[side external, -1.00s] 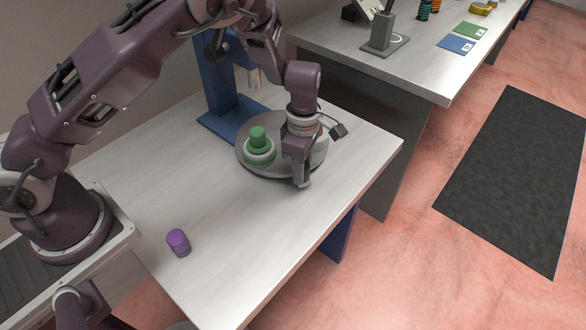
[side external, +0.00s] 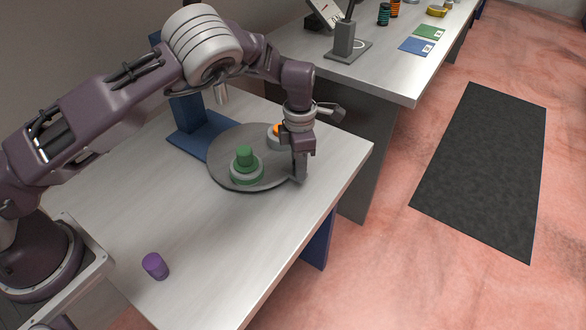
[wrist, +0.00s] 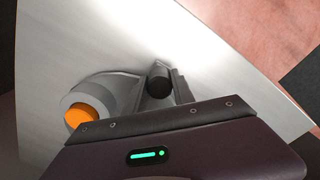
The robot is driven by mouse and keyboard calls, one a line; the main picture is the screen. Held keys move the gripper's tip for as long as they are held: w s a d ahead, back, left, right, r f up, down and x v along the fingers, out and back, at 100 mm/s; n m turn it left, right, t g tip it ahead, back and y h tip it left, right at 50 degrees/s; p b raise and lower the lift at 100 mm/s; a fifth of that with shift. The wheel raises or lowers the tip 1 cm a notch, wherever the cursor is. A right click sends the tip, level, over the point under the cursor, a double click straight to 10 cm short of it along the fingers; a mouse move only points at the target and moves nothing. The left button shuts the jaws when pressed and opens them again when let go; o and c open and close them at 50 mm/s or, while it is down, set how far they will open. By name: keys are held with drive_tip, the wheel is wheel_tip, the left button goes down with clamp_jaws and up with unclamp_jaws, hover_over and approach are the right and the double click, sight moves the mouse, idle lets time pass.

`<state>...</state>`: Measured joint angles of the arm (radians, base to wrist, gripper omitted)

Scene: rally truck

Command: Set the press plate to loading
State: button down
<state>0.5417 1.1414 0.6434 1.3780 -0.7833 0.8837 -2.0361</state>
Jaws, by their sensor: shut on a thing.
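The press plate (side external: 222,165) is a round grey disc lying flat on the table. A green peg (side external: 245,158) stands in a pale ring on its near left part. An orange-topped piece in a pale ring stands at its far right, partly hidden by my arm; the orange top (wrist: 85,117) shows in the wrist view. My gripper (side external: 299,175) points down at the plate's right edge. It is shut on a dark round knob (wrist: 158,78) at that edge, which my fingers partly hide.
A blue press stand (side external: 192,118) rises behind the plate at the back of the table (side external: 150,215). A second bench (side external: 400,80) holds several items. The table's front middle is clear.

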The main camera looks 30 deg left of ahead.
drive_tip(key=shift+w+a+n, duration=0.1)
drive_tip(key=shift+w+n, duration=0.9)
drive_tip(key=shift+w, duration=0.25)
drive_tip(key=shift+w+a+n, duration=0.2)
drive_tip(key=shift+w+n, duration=0.25)
drive_tip(key=shift+w, duration=0.15)
drive_tip(key=shift+w+a+n, duration=0.15)
drive_tip(key=shift+w+n, duration=0.3)
drive_tip(key=shift+w, duration=0.2)
drive_tip(key=c, duration=1.1)
unclamp_jaws()
drive_tip(key=shift+o, duration=0.2)
wheel_tip(320, 180, up, 7)
